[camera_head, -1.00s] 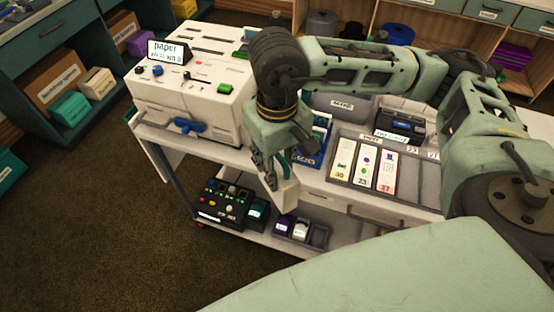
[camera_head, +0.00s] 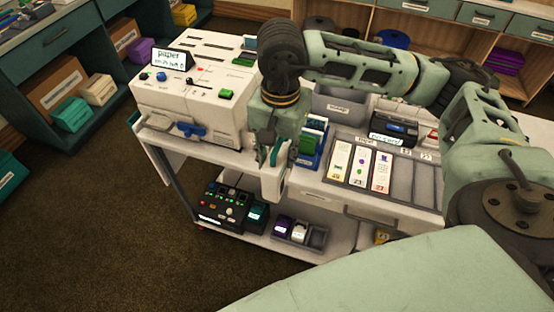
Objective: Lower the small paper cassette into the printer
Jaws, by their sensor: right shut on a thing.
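The white printer (camera_head: 190,112) stands on the left end of the cart, with a small display reading "paper" (camera_head: 172,60) on top, several slots, and coloured buttons. My right gripper (camera_head: 276,160) points down just right of the printer, in front of the cart top's edge. It is shut on a white piece (camera_head: 272,187), which looks like the small paper cassette. The cassette hangs below the fingers, apart from the printer; the fingers hide part of it. My left gripper is not in view.
A grey tray (camera_head: 402,182) holds three white cassettes with coloured labels (camera_head: 360,166) and bare slots at right. A blue holder (camera_head: 313,150) stands close behind my gripper. The lower shelf holds a black button box (camera_head: 226,203) and small bins (camera_head: 300,232).

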